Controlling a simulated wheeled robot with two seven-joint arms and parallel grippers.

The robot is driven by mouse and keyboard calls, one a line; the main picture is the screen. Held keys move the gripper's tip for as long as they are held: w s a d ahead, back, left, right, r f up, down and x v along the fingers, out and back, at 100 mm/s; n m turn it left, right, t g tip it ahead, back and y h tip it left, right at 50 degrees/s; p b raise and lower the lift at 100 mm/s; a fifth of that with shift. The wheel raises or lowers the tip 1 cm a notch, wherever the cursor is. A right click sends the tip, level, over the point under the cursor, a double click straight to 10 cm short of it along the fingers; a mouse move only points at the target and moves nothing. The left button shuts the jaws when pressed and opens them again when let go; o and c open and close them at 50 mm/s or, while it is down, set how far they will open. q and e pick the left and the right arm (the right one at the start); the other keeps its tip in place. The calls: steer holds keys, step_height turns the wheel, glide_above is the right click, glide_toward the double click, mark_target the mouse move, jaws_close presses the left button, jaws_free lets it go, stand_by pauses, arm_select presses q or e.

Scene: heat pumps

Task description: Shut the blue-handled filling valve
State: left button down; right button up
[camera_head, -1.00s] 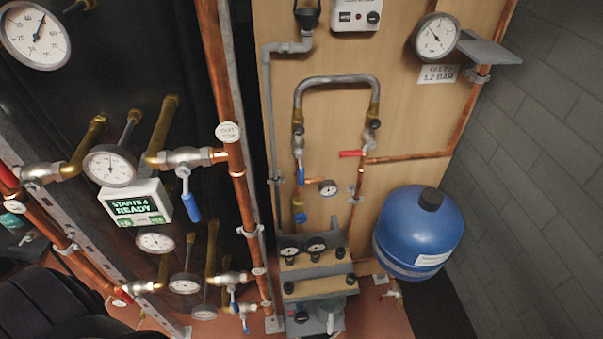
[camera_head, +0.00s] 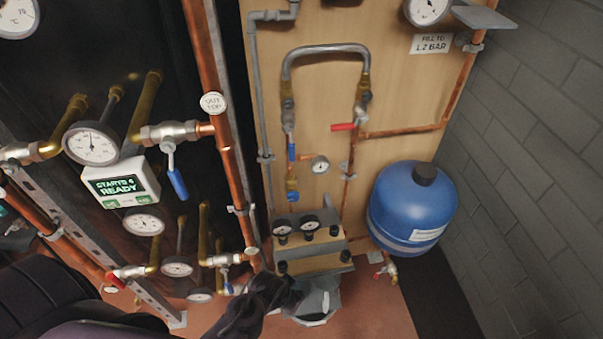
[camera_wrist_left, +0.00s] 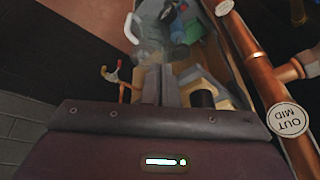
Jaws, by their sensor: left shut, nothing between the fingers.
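The blue-handled filling valve (camera_head: 291,150) sits on the left leg of the grey looped hose on the wooden board. Its handle points down, in line with the pipe. My left gripper (camera_head: 284,292) comes in dark from the bottom, well below the valve, in front of the grey unit at the board's foot. It is shut and empty, and touches no valve handle. In the left wrist view its fingers (camera_wrist_left: 161,85) show close together at the centre; the filling valve cannot be made out there. My right gripper is not in view.
A red-handled valve (camera_head: 345,127) is on the hose's right leg. A pressure gauge (camera_head: 428,8) hangs above the "fill to 1.2 bar" sign (camera_head: 431,44). Another blue-handled valve (camera_head: 177,183) and copper pipe (camera_head: 222,130) are left.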

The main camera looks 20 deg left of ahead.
mark_target(291, 143)
arm_select(q)
steer(key=w+r+m+t, duration=0.1)
steer(key=w+r, duration=0.1)
steer(key=w+d+r+m+t, duration=0.1)
steer(key=w+r, duration=0.1)
steer(key=w, duration=0.1)
steer(key=w+d+r+m+t, duration=0.1)
steer(key=w+r+t, duration=0.1)
steer(key=w+r, duration=0.1)
steer(key=shift+w+d, duration=0.15)
steer(key=shift+d, duration=0.05)
steer(key=w+r+m+t+y, duration=0.3)
steer(key=r+t+y, duration=0.1)
steer(key=r, duration=0.6)
steer(key=w+r+m+t+y+b, duration=0.1)
steer(key=w+r+m+t+y, duration=0.2)
steer(key=r, duration=0.7)
steer(key=shift+w+a+m+t+y, duration=0.3)
steer(key=shift+w+a+t+y, duration=0.2)
steer(key=shift+w, duration=0.3)
steer(key=shift+w, duration=0.1)
steer(key=p+x, duration=0.2)
steer(key=x, duration=0.8)
steer(key=s+a+p, duration=0.1)
steer(key=s+a, duration=0.1)
steer(key=s, duration=0.1)
steer(key=shift+a, duration=0.4)
